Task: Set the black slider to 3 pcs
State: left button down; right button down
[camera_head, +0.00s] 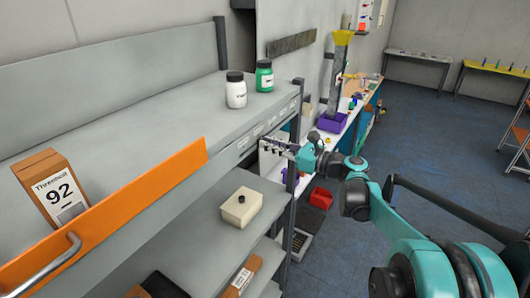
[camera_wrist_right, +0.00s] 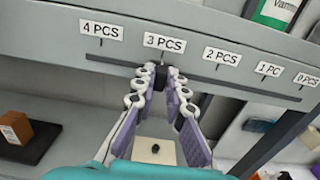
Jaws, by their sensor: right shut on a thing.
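The black slider (camera_wrist_right: 161,74) sits on a dark slot in the grey shelf edge, just below the "3 PCS" label (camera_wrist_right: 164,43) in the right wrist view. My right gripper (camera_wrist_right: 160,72) is shut on it, and its fingertips hide much of it. The "4 PCS" label (camera_wrist_right: 101,31) is to the left. The "2 PCS" label (camera_wrist_right: 222,57) is to the right, followed by "1 PC" and "0 PCS". In the head view my right gripper (camera_head: 275,147) reaches the shelf's front edge from the right. My left gripper is out of view.
A white bottle (camera_head: 236,90) and a green bottle (camera_head: 264,76) stand on the top shelf, with a brown box (camera_head: 52,188) farther left. An orange barrier (camera_head: 120,215) runs along the shelf front. A cream box (camera_head: 241,207) sits on the shelf below.

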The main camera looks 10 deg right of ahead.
jog(key=shift+a, duration=0.1)
jog(key=c, duration=1.6)
grip_release()
jog(key=shift+o, duration=0.2)
jog(key=v, duration=1.2)
